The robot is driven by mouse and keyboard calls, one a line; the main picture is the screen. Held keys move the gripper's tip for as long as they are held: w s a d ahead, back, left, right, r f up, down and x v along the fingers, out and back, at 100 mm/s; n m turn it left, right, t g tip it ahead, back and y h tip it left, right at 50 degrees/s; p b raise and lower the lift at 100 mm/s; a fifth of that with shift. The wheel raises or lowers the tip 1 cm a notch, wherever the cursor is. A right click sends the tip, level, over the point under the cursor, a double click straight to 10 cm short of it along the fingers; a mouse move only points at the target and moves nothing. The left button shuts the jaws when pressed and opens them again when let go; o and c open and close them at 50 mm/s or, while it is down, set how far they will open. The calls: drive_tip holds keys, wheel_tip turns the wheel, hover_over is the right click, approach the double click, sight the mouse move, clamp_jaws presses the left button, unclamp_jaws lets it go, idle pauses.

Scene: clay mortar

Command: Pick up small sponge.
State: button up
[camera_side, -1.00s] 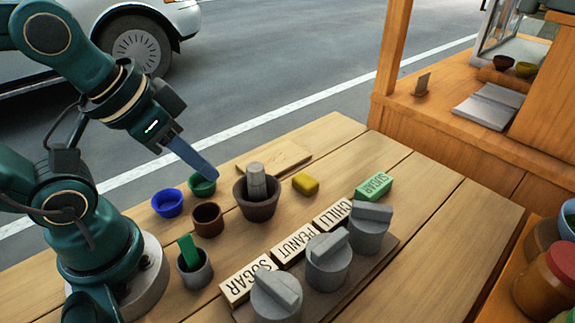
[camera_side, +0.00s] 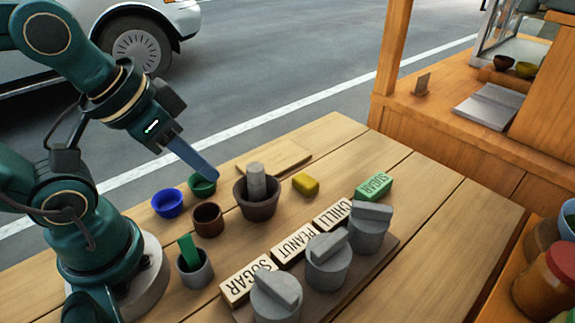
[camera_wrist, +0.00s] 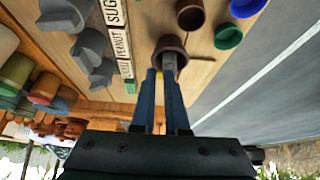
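My gripper (camera_side: 215,178) hangs above the table, up and left of the mortar in the side view, apart from the yellow block. In the wrist view my gripper (camera_wrist: 157,73) shows two blue fingers with a narrow gap and nothing held between them. The mortar (camera_wrist: 170,42) with its grey pestle appears just beyond the fingertips.
Blue (camera_side: 168,203), green (camera_side: 202,185) and brown (camera_side: 208,219) cups stand left of the mortar. A grey cup (camera_side: 195,268) holds a green strip. A green labelled block (camera_side: 374,187) lies right of the yellow block. Lidded grey pots (camera_side: 328,262) stand in front; a flat board (camera_side: 275,158) lies behind.

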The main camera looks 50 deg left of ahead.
drive_tip(key=o, duration=1.3)
drive_tip(key=shift+c, duration=0.2)
drive_tip(key=w+r, duration=0.6)
drive_tip(key=w, duration=0.1)
drive_tip(key=g, duration=0.4)
hover_over(307, 179)
wheel_tip(307, 179, down, 9)
drive_tip(key=shift+g, duration=0.8)
wheel_tip(307, 179, down, 12)
drive_tip(key=shift+f, duration=0.15)
